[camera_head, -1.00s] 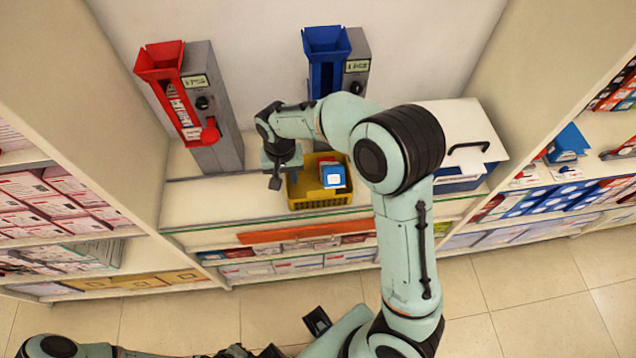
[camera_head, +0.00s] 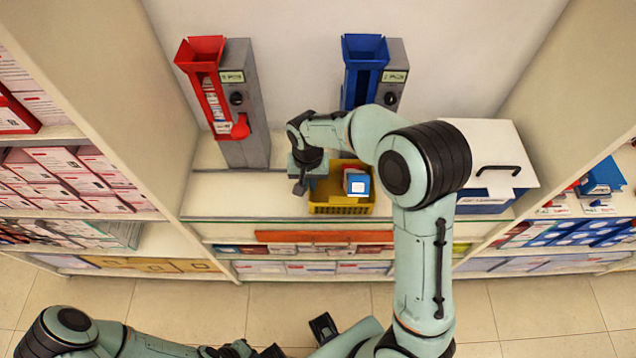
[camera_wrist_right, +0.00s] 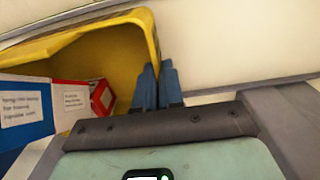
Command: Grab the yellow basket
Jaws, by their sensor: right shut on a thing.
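The yellow basket (camera_head: 340,210) sits on the white counter shelf, with a blue box (camera_head: 357,183) and a red item inside. My right gripper (camera_head: 303,184) is at the basket's left side in the head view. In the right wrist view, its two blue fingers (camera_wrist_right: 158,86) are close together on the rim of the basket (camera_wrist_right: 100,45). The same view shows a blue-and-white box (camera_wrist_right: 24,112) and a red box (camera_wrist_right: 75,105) in it. My left arm lies low at the left of the head view; its gripper (camera_head: 290,345) is partly cut off and its jaws are unclear.
A red dispenser (camera_head: 208,90) and a blue dispenser (camera_head: 362,70) stand behind the basket. A white-lidded blue bin (camera_head: 490,160) is to its right. Stocked shelves (camera_head: 70,180) flank both sides. The counter left of my right gripper is mostly clear.

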